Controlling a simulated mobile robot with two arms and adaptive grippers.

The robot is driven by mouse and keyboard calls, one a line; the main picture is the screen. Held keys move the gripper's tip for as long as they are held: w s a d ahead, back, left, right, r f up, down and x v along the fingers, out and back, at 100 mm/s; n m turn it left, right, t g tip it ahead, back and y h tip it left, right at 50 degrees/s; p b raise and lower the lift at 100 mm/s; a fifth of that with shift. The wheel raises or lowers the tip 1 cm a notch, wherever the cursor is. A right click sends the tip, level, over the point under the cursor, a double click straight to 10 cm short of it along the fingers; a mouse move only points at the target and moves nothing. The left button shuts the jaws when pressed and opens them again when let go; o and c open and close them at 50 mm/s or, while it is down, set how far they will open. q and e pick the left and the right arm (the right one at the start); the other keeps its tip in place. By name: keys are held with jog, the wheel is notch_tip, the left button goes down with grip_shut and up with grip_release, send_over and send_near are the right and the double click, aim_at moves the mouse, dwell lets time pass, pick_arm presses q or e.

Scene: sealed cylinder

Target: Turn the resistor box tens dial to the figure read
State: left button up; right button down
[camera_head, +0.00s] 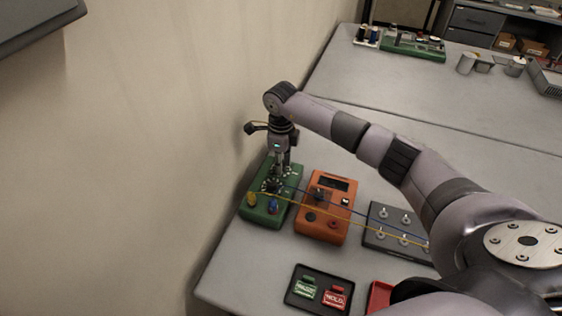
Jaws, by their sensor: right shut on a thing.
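The resistor box (288,207) is a green box near the left edge of the grey table, with dials on its top and a yellow and a blue terminal at its front. My right gripper (272,184) points down over it and is shut on a dial of the resistor box. The fingers hide most of that dial, and I cannot read its figure or tell which dial it is. An orange meter (311,233) with a dark display stands just right of the box. My left gripper does not show.
Yellow and blue wires run from the green box across the orange meter to a dark terminal board (377,236). A black tray (290,298) with a green and a red tag lies in front. A red tray (379,297) is beside it. The wall is close on the left.

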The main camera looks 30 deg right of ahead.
jog(key=shift+m, duration=0.3)
jog(key=shift+m+b, duration=0.8)
jog(key=shift+m, duration=0.4)
jog(key=shift+m+b, duration=0.45)
jog(key=shift+m, duration=0.95)
jog(key=c, duration=1.4)
grip_release()
jog(key=shift+o, duration=0.2)
